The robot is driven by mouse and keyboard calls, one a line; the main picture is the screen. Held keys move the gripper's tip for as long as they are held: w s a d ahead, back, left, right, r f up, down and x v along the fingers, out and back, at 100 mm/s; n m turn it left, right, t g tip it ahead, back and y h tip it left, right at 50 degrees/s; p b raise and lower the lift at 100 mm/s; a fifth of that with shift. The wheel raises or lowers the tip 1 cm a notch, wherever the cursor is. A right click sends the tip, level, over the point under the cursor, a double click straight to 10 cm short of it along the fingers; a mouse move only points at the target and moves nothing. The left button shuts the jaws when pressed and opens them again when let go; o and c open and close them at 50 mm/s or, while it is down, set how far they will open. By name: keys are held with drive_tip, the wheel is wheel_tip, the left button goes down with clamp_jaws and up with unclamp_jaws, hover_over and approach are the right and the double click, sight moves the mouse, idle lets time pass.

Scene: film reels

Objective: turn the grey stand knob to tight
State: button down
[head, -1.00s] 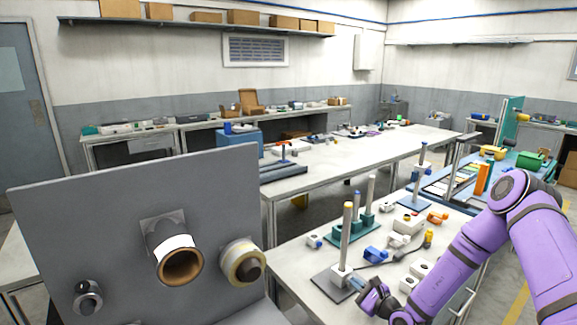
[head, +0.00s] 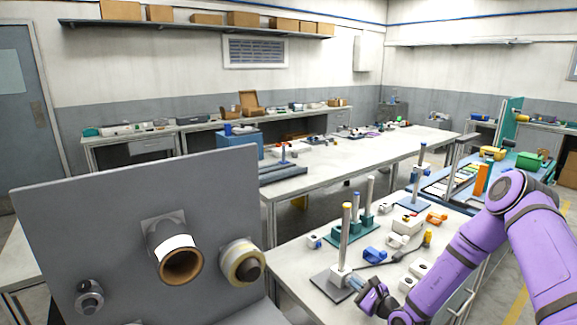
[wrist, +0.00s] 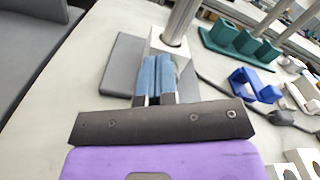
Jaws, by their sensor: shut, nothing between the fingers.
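The grey stand has a flat grey base plate (head: 322,286), a white block (head: 341,277) and an upright metal pole (head: 344,240) with a yellow top. In the wrist view the base plate (wrist: 118,65) lies left of my fingers and the white block (wrist: 170,48) is just ahead of them. My gripper (head: 355,282) is at the right side of the block, low over the bench. Its blue fingers (wrist: 155,72) are shut together with nothing between them. I cannot make out the knob; the fingers cover part of the block's near side. Whether they touch it is unclear.
A teal stand (head: 352,233) with several posts is behind. A blue bracket (head: 375,254), a dark cable and several white blocks lie to the right. A grey panel (head: 130,230) with reels fills the left foreground. Bare bench lies left of the base plate.

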drive_tip(key=shift+w+a+r, duration=0.3)
drive_tip(key=shift+w+a, duration=0.1)
idle(0.5)
drive_tip(key=shift+r, duration=0.2)
drive_tip(key=shift+v, duration=3.05)
drive_tip(key=shift+f, duration=0.2)
drive_tip(key=s+a+r+n+g+y, duration=0.1)
drive_tip(key=s+a+r+n+g, duration=0.1)
drive_tip(key=s+r+n+g, duration=0.5)
drive_tip(key=s+a+r+n+g+y, duration=0.1)
drive_tip(key=a+r+n+g, duration=0.2)
drive_tip(key=r, duration=0.8)
drive_tip(key=s+a+r+n+g+y, duration=0.1)
drive_tip(key=s+r+n+g, duration=0.35)
drive_tip(key=r+n, duration=0.35)
drive_tip(key=s+d+r+n+t+h, duration=0.2)
drive_tip(key=s+d+r+h, duration=0.4)
drive_tip(key=s+r, duration=0.3)
drive_tip(key=s+d+r+n+t+h, duration=0.2)
drive_tip(key=s+d+r+h, duration=0.4)
drive_tip(key=s+r, duration=0.3)
drive_tip(key=s+t+h, duration=0.1)
drive_tip(key=s, duration=0.2)
drive_tip(key=shift+s+d+r+n+h, duration=0.15)
drive_tip(key=shift+s+d+n+h, duration=0.15)
drive_tip(key=shift+n, duration=0.1)
